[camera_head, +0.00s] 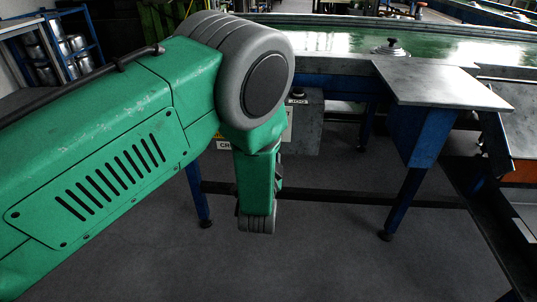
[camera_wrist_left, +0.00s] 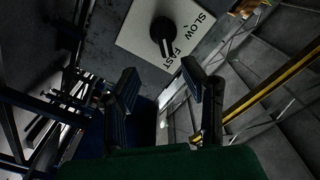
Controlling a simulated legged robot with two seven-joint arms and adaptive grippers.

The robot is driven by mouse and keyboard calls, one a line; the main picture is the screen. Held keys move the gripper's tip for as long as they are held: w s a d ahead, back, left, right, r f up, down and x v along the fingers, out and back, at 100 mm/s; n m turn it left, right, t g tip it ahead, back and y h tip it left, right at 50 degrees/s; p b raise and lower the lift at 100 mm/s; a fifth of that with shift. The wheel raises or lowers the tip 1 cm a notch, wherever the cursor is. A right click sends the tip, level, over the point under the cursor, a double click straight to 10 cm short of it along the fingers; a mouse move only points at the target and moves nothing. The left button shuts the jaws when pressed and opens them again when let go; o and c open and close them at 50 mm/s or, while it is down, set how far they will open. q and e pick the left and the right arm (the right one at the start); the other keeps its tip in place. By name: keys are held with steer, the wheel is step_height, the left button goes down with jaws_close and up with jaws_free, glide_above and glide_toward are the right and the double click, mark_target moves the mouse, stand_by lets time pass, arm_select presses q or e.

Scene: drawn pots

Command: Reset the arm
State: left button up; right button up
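My left arm (camera_head: 110,150) is green with a large grey joint and fills the left of the head view. It bends down at the joint in front of the workbench. The fingers of my left gripper cannot be made out there. In the left wrist view my left gripper (camera_wrist_left: 158,84) has two dark fingers spread apart, with nothing between them. A black knob (camera_wrist_left: 163,31) on a pale plate marked SLOW and FAST shows beyond the fingertips, apart from them. My right gripper is in neither view.
A long green-topped bench (camera_head: 350,45) with blue legs runs across the back. A grey metal side table (camera_head: 440,84) juts out at right. A grey control box (camera_head: 306,122) sits partly behind my arm. The dark floor (camera_head: 330,250) in front is clear.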

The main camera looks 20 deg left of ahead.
arm_select(q)
steer(key=shift+s, duration=0.35)
steer(key=s+a+f+n+g+h, duration=0.1)
steer(key=s+a+f+g, duration=0.3)
steer(key=s+f, duration=0.45)
steer(key=s+a+f+n+g+h, duration=0.1)
steer(key=s+a+f+n+g, duration=0.15)
steer(key=s+f+g, duration=0.4)
steer(key=s+a+f+n+g+h, duration=0.1)
steer(key=s+g, duration=0.5)
steer(key=s, duration=2)
step_height(320, 180, down, 2)
steer(key=shift+f+n+h+p, duration=0.15)
steer(key=shift+n+h+p, duration=0.15)
steer(key=shift+n+h, duration=0.35)
